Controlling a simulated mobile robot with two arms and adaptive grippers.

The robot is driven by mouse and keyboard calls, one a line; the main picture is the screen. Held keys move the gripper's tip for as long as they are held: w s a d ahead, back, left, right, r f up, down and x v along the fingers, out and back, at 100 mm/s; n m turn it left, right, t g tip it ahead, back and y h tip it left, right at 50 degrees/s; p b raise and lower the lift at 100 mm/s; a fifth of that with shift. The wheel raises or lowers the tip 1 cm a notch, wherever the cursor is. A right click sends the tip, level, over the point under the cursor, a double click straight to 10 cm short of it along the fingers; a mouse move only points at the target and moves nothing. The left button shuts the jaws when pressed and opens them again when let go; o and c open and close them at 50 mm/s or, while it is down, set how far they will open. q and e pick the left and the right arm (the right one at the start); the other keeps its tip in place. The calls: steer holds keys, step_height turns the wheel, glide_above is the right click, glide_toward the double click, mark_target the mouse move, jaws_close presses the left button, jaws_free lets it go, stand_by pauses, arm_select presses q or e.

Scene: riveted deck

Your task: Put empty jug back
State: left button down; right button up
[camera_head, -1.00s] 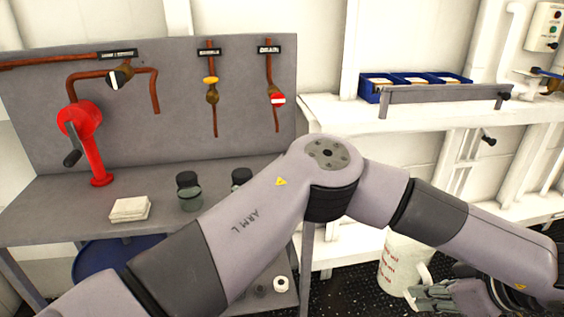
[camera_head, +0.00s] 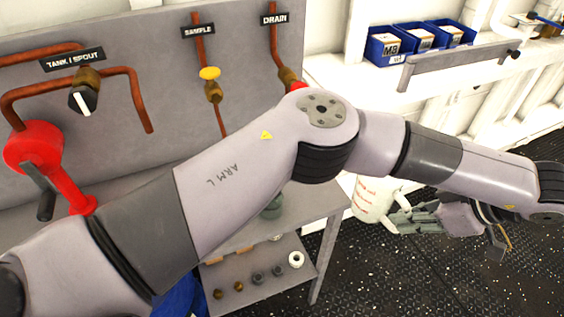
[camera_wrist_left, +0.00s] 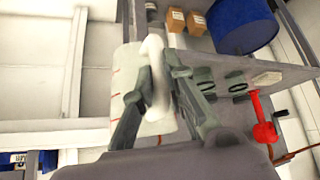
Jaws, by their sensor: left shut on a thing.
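The jug (camera_head: 370,203) is white with red markings. In the head view it is beyond my left forearm, which hides its upper part. My left gripper (camera_head: 402,219) is at its right side. In the left wrist view the jug (camera_wrist_left: 126,85) lies sideways in the picture, and the fingers of my left gripper (camera_wrist_left: 155,92) are shut on its pale handle (camera_wrist_left: 158,72). I cannot tell whether the jug is clear of the floor or what is in it. My right gripper is not in view.
A grey bench with a red hand pump (camera_head: 35,150), labelled valves and copper pipes stands at left. Its lower shelf (camera_head: 250,275) holds small parts. A white counter (camera_head: 370,95) with blue bins (camera_head: 388,47) runs behind. A blue drum (camera_wrist_left: 240,22) is under the bench. Dark floor (camera_head: 440,280) is open at right.

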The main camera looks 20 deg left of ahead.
arm_select(q)
steer(key=w+a+f+p, duration=0.1)
steer(key=a+p, duration=0.1)
steer(key=a, duration=0.3)
steer(key=w+a+f+p, duration=0.1)
steer(key=w+a+p, duration=0.1)
steer(key=a, duration=0.4)
steer(key=w+a+f+p, duration=0.1)
steer(key=w+a+p, duration=0.1)
steer(key=a, duration=0.3)
steer(key=shift+a+f+p, duration=0.15)
steer(key=shift+a+p, duration=0.2)
steer(key=shift+p, duration=0.2)
steer(key=shift+w, duration=0.1)
steer(key=shift+f, duration=0.1)
steer(key=shift+f+b, duration=0.15)
steer(key=shift+b, duration=0.15)
steer(key=c, duration=1.6)
jaws_free()
steer(key=shift+c, duration=0.2)
